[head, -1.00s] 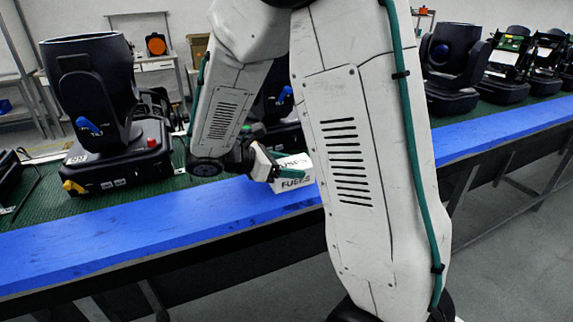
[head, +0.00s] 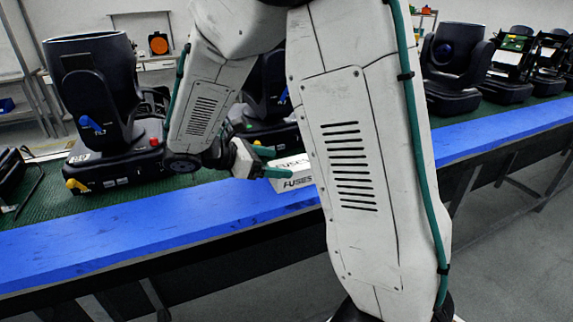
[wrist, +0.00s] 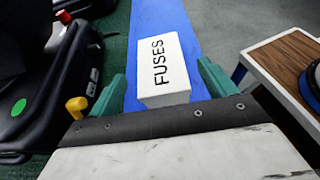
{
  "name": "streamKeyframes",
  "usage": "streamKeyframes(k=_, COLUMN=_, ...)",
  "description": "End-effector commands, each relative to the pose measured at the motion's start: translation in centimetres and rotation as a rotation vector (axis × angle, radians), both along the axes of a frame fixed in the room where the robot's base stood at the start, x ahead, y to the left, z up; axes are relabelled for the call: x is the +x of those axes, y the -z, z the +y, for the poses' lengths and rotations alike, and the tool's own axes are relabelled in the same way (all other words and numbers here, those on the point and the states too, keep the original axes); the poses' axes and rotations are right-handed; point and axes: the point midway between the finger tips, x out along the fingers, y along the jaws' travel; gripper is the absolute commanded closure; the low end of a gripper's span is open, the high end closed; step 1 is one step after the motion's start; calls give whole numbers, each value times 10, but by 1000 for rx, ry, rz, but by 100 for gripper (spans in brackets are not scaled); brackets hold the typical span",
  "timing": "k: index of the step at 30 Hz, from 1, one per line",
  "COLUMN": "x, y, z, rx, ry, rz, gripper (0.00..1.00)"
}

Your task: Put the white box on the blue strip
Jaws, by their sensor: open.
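The white box (head: 297,182), marked "FUSES", rests on the blue strip (head: 130,235) along the table's front edge. Its right end is hidden behind my arm in the head view. In the wrist view the box (wrist: 164,68) stands with blue strip (wrist: 160,18) visible beyond it. My gripper (head: 268,162) is just left of the box, pointing at its near end. In the wrist view the teal fingers of my gripper (wrist: 162,75) are open, one on each side of the box's near end, with gaps between them and the box.
In the wrist view a yellow knob (wrist: 77,106) is near the left finger. A wooden-topped stand (wrist: 285,65) carries a round dark object at the right.

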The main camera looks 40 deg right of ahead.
Motion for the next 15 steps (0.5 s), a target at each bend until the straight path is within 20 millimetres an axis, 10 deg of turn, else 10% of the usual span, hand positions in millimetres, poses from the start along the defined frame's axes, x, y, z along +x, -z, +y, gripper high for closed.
streamKeyframes(k=15, x=11, y=-31, z=60, rx=21, ry=21, rz=-27, gripper=17)
